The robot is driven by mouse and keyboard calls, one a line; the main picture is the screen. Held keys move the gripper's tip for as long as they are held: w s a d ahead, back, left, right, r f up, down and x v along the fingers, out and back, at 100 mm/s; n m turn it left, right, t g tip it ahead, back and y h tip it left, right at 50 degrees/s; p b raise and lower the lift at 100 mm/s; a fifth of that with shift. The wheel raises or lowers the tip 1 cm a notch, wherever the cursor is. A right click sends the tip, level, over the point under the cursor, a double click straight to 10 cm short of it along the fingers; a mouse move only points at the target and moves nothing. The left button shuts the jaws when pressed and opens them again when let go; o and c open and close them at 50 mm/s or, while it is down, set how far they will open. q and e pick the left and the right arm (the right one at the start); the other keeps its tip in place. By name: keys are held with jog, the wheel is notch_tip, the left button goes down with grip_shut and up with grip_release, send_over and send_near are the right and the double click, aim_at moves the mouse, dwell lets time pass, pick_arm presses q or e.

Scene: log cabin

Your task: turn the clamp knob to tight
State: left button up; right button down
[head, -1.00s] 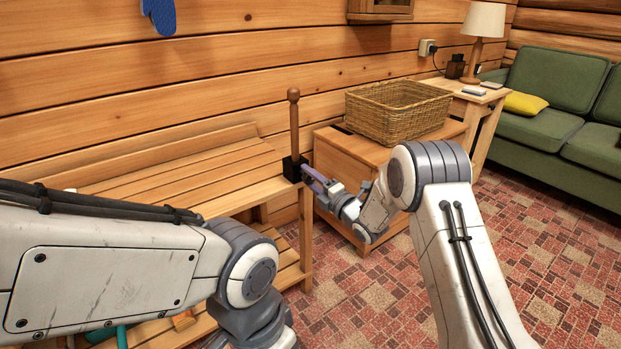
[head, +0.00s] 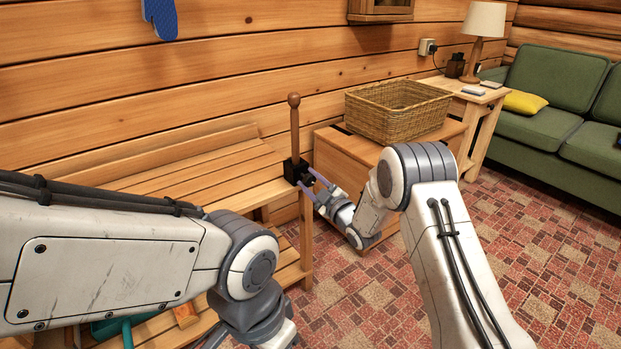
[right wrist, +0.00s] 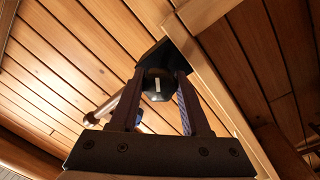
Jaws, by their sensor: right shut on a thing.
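The black clamp (head: 291,171) sits at the front right corner of the slatted wooden bench, with a round-topped wooden post (head: 294,125) standing upright at it. In the right wrist view the dark clamp knob (right wrist: 157,87) faces me with a short pale mark, upright in that picture. My right gripper (head: 307,180) is shut on the knob, one finger on each side; the fingers also show in the right wrist view (right wrist: 157,95). The knob is mostly hidden in the head view. My left arm crosses the lower left, with its fingers out of view.
The slatted bench (head: 215,172) runs along the log wall. A wooden cabinet (head: 345,155) with a wicker basket (head: 396,112) stands close behind my right gripper. A green sofa (head: 560,110) is at the right. Open carpet (head: 560,260) lies at the lower right.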

jog(key=m, duration=0.2)
jog(key=m+p, duration=0.1)
jog(key=m, duration=0.1)
jog(key=m+p, duration=0.1)
jog(key=m, duration=0.1)
jog(key=shift+w+d+r+h, duration=0.15)
jog(key=shift+d+r+h, duration=0.1)
jog(key=shift+h, duration=0.15)
jog(key=m+p, duration=0.2)
jog(key=m, duration=0.2)
jog(key=shift+m+p, duration=0.35)
jog(key=shift+m, duration=0.05)
jog(key=shift+f, duration=0.1)
jog(key=shift+c, duration=2.4)
grip_release()
jog(key=shift+o, duration=0.4)
jog(key=shift+a, duration=0.15)
jog(key=shift+f, duration=0.1)
